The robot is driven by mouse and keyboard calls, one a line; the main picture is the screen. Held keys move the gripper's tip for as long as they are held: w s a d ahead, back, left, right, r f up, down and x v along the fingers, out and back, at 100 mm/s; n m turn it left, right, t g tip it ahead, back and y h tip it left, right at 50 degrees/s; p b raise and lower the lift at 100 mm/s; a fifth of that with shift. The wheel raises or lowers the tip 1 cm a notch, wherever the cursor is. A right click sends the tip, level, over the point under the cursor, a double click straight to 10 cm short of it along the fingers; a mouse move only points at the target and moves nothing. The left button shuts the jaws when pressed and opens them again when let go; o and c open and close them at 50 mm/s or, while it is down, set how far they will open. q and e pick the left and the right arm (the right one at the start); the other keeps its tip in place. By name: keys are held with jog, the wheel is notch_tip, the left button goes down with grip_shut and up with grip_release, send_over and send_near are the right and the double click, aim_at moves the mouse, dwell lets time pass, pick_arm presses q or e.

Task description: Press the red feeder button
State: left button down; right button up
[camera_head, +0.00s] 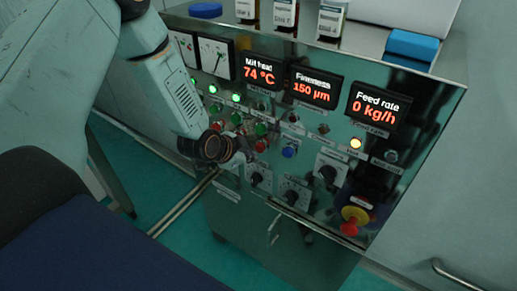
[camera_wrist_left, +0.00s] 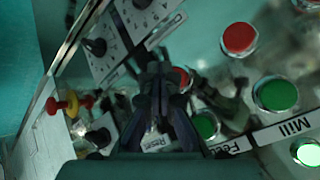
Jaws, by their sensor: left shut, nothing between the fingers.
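The red feeder button (camera_head: 261,146) is on the steel control panel, below a green button (camera_head: 260,129) and left of a blue one. My left gripper (camera_head: 245,157) is shut and empty, its tips just left of and below the red button in the head view. In the left wrist view the red feeder button (camera_wrist_left: 182,77) shows right beside the shut fingers (camera_wrist_left: 157,60), which partly cover it. A green button (camera_wrist_left: 205,125) with a label starting "Fee" is near it. I cannot tell whether the tips touch the red button. The right gripper is not in view.
Another red button (camera_wrist_left: 239,38) and a green one (camera_wrist_left: 275,95) labelled Mill sit close by. The feed rate display (camera_head: 377,107) reads 0 kg/h.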

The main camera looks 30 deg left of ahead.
pick_arm(q)
jog(key=s+p, duration=0.1)
jog(key=s, duration=0.1)
jog(key=s+p, duration=0.2)
jog(key=s, duration=0.1)
jog(key=shift+a, duration=0.2)
dwell(0.6)
